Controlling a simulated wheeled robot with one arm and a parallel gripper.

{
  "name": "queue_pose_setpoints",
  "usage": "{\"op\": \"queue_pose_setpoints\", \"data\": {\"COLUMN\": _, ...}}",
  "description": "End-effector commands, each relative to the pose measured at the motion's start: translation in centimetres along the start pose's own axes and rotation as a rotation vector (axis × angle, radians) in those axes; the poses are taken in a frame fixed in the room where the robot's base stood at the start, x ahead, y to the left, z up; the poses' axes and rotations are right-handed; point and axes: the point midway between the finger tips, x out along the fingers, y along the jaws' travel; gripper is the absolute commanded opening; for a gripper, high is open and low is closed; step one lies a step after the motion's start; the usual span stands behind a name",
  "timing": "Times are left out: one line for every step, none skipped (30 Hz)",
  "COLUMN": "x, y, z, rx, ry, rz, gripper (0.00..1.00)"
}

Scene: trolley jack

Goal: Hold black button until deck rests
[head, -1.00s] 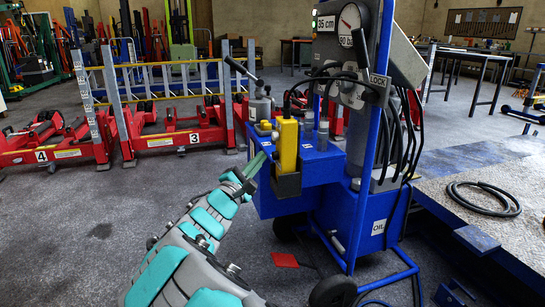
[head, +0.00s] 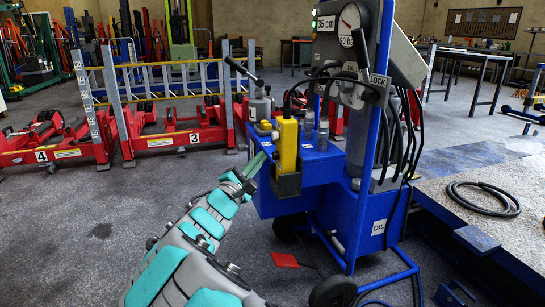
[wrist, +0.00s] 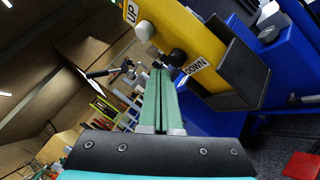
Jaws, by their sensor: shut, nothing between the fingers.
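The yellow control pendant (head: 288,146) sits in a black holder on the blue pump cart. In the wrist view the pendant (wrist: 190,35) has a pale button (wrist: 145,30) by the UP label and a black button (wrist: 178,57) by the DOWN label. My gripper (wrist: 160,68) is shut and empty, its green fingertips just beside the black button. I cannot tell whether they touch it. In the head view my gripper (head: 257,162) is partly hidden at the pendant. The grey deck (head: 480,225) is at the right; its underside is mostly out of view.
The blue cart (head: 310,165) carries a display reading 35 cm (head: 326,23) and a dial gauge (head: 350,18). A black hose (head: 484,198) lies coiled on the deck. Red jacks (head: 185,135) stand behind on the left. A red plate (head: 285,260) lies near the cart's wheels.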

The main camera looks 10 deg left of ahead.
Motion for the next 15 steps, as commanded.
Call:
{"op": "queue_pose_setpoints", "data": {"x": 0.00, "y": 0.00, "z": 0.00, "rx": 0.000, "ry": 0.000, "rz": 0.000, "gripper": 0.00}}
{"op": "queue_pose_setpoints", "data": {"x": 0.00, "y": 0.00, "z": -0.01, "rx": 0.000, "ry": 0.000, "rz": 0.000, "gripper": 0.00}}
{"op": "queue_pose_setpoints", "data": {"x": 0.00, "y": 0.00, "z": 0.00, "rx": 0.000, "ry": 0.000, "rz": 0.000, "gripper": 0.00}}
{"op": "queue_pose_setpoints", "data": {"x": 0.02, "y": -0.02, "z": 0.01, "rx": 0.000, "ry": 0.000, "rz": 0.000, "gripper": 0.00}}
{"op": "queue_pose_setpoints", "data": {"x": 0.05, "y": -0.04, "z": 0.03, "rx": 0.000, "ry": 0.000, "rz": 0.000, "gripper": 0.00}}
{"op": "queue_pose_setpoints", "data": {"x": 0.10, "y": -0.08, "z": 0.08, "rx": 0.000, "ry": -0.001, "rz": 0.000, "gripper": 0.00}}
{"op": "queue_pose_setpoints", "data": {"x": 0.16, "y": -0.13, "z": 0.11, "rx": 0.000, "ry": -0.001, "rz": 0.000, "gripper": 0.00}}
{"op": "queue_pose_setpoints", "data": {"x": 0.21, "y": -0.17, "z": 0.16, "rx": 0.000, "ry": -0.001, "rz": 0.001, "gripper": 0.00}}
{"op": "queue_pose_setpoints", "data": {"x": 0.29, "y": -0.22, "z": 0.22, "rx": 0.000, "ry": 0.000, "rz": 0.001, "gripper": 0.00}}
{"op": "queue_pose_setpoints", "data": {"x": 0.35, "y": -0.27, "z": 0.26, "rx": 0.000, "ry": 0.000, "rz": 0.001, "gripper": 0.00}}
{"op": "queue_pose_setpoints", "data": {"x": 0.42, "y": -0.34, "z": 0.32, "rx": 0.000, "ry": 0.000, "rz": 0.001, "gripper": 0.00}}
{"op": "queue_pose_setpoints", "data": {"x": 0.53, "y": -0.41, "z": 0.40, "rx": 0.000, "ry": 0.000, "rz": 0.000, "gripper": 0.00}}
{"op": "queue_pose_setpoints", "data": {"x": 0.58, "y": -0.44, "z": 0.45, "rx": 0.000, "ry": 0.000, "rz": 0.000, "gripper": 0.00}}
{"op": "queue_pose_setpoints", "data": {"x": 0.61, "y": -0.44, "z": 0.47, "rx": 0.001, "ry": 0.000, "rz": 0.000, "gripper": 0.00}}
{"op": "queue_pose_setpoints", "data": {"x": 0.63, "y": -0.44, "z": 0.48, "rx": 0.000, "ry": 0.001, "rz": 0.000, "gripper": 0.00}}
